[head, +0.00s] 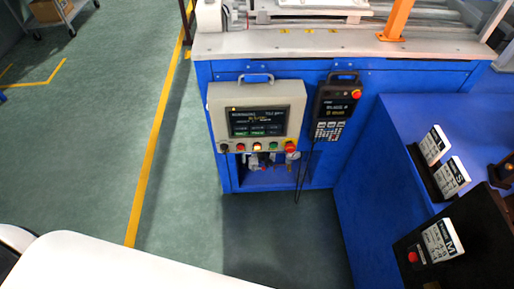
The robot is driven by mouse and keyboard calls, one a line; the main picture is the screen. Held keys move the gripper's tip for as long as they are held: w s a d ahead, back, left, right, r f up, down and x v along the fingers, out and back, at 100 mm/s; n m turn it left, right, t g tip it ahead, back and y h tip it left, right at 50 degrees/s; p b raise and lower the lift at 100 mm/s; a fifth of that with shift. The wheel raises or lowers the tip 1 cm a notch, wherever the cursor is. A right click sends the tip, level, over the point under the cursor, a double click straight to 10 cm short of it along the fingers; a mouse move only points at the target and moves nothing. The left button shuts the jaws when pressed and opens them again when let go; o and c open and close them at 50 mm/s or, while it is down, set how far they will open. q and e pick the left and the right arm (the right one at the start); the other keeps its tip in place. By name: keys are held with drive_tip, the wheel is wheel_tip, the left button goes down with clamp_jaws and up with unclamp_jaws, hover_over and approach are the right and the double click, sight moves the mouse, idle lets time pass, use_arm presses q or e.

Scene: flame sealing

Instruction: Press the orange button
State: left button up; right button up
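A beige control box (212,120) with a dark screen (257,122) hangs on the front of the blue machine. A row of small buttons runs along its lower edge. A yellow-orange button (257,147) sits in the middle of that row, between a red button (240,147) and a green button (273,147). A black knob (224,148) is at the left end and a larger red button (291,147) at the right end. Nothing covers the yellow-orange button. Neither of my grippers shows in the head view.
A handheld pendant (335,105) with a cable hangs right of the box. A blue bench (403,112) at right carries labelled white cards and a black box (484,255) with a red button (413,257). Green floor (180,190) left of the machine is clear.

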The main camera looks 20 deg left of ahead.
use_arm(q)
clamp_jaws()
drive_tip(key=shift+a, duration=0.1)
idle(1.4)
